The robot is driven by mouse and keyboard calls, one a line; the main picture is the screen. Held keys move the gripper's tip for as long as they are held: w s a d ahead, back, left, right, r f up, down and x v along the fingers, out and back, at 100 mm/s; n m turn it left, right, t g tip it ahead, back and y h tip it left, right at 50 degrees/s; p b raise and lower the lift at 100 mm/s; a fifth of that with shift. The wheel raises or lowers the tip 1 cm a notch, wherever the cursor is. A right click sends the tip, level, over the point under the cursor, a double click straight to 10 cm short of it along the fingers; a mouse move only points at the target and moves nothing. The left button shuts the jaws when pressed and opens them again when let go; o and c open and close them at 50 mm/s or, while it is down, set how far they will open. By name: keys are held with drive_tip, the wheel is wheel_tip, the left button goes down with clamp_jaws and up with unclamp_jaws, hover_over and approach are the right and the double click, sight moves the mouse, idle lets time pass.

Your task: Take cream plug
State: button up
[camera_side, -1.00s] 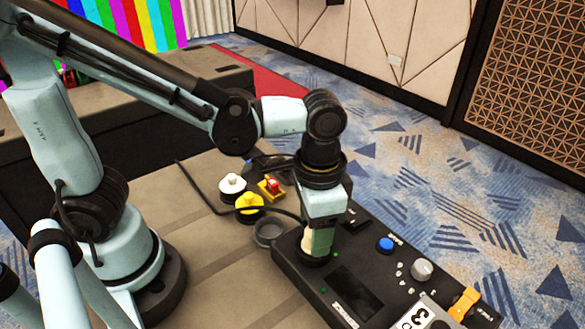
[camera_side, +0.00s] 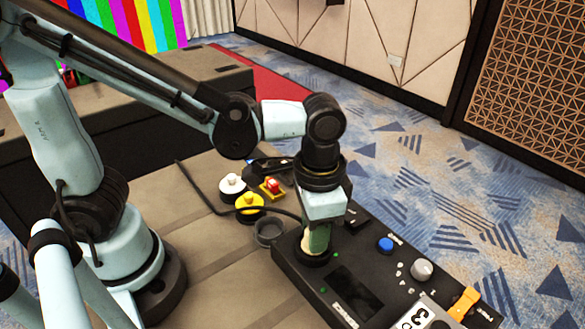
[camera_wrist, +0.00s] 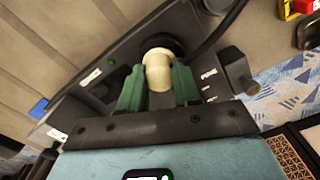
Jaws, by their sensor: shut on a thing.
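The cream plug (camera_wrist: 158,72) sits upright at a dark round socket on the black panel, with a cream body and a rounded end. It also shows in the side view (camera_side: 308,240), partly hidden by a finger. My gripper (camera_wrist: 158,88) has its green fingers on both sides of the plug and is shut on it.
The black panel (camera_side: 375,265) carries a blue button (camera_side: 385,245), a grey knob (camera_side: 421,270) and an orange switch (camera_side: 465,303). An empty dark ring (camera_side: 268,233), a yellow plug (camera_side: 249,203), a white plug (camera_side: 232,185) and a red-and-yellow part (camera_side: 272,187) stand left of my gripper. A black cable runs close by.

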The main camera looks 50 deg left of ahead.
drive_tip(key=shift+r, duration=2.75)
